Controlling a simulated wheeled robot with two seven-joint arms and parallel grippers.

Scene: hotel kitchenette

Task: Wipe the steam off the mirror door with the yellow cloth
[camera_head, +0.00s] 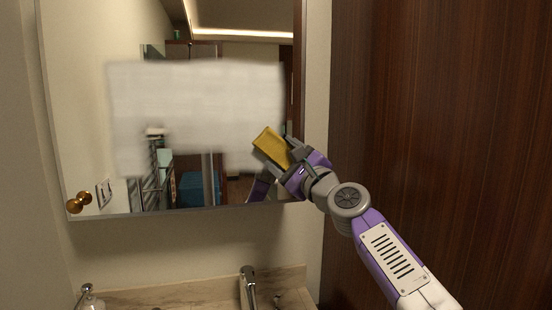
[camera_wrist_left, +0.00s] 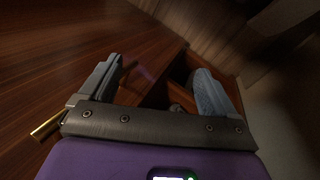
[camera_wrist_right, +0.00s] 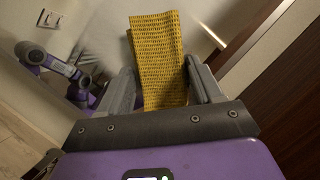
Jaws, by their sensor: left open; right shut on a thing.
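The mirror door (camera_head: 225,190) hangs above the sink in the head view. A white patch of steam (camera_head: 190,105) covers its upper middle; part of the lower edge is clear and shows reflections. My right gripper (camera_head: 279,158) is shut on the yellow cloth (camera_head: 270,145), at the lower right corner of the steam. The cloth also shows between the fingers in the right wrist view (camera_wrist_right: 160,60). I cannot tell whether it touches the glass. My left gripper (camera_wrist_left: 160,85) is open and empty in the left wrist view, and is out of the head view.
A brass knob (camera_head: 78,203) sits at the mirror's lower left. A tap (camera_head: 249,285) and a soap bottle (camera_head: 89,298) stand at the counter below. A dark wood panel (camera_head: 440,110) rises on the right, near my right arm.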

